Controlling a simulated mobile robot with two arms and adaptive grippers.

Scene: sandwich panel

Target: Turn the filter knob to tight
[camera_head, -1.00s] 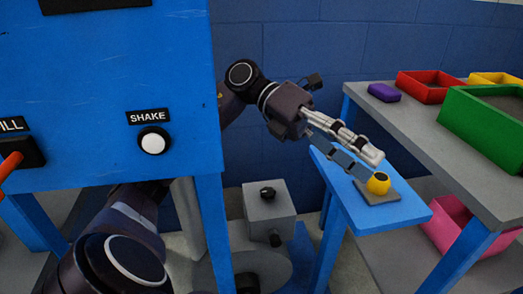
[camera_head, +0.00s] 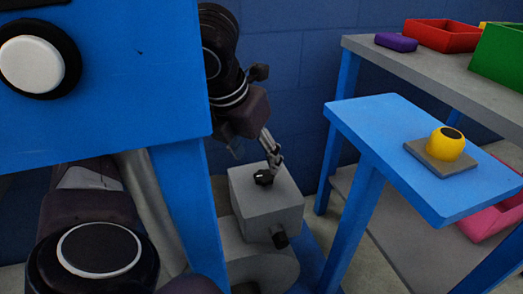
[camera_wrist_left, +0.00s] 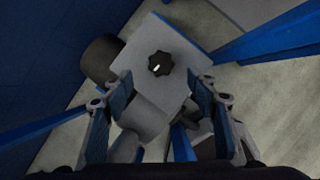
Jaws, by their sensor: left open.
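The filter knob appears to be the black lobed knob (camera_head: 264,177) with a white mark on top of a grey box (camera_head: 262,205). In the left wrist view the knob (camera_wrist_left: 160,64) sits ahead of and roughly between my fingers, with its white mark visible. My left gripper (camera_head: 272,152) is just above and behind the knob in the head view. In the left wrist view my left gripper (camera_wrist_left: 161,90) is open and empty, its two fingers spread on either side of the box top. I see no tight label. My right gripper is not in view.
A blue panel (camera_head: 100,100) with a white button (camera_head: 32,63) stands close on the left. A blue side table (camera_head: 372,125) holds a yellow round object (camera_head: 446,144) on a grey plate. A second black knob (camera_head: 280,238) sticks out of the box's side.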

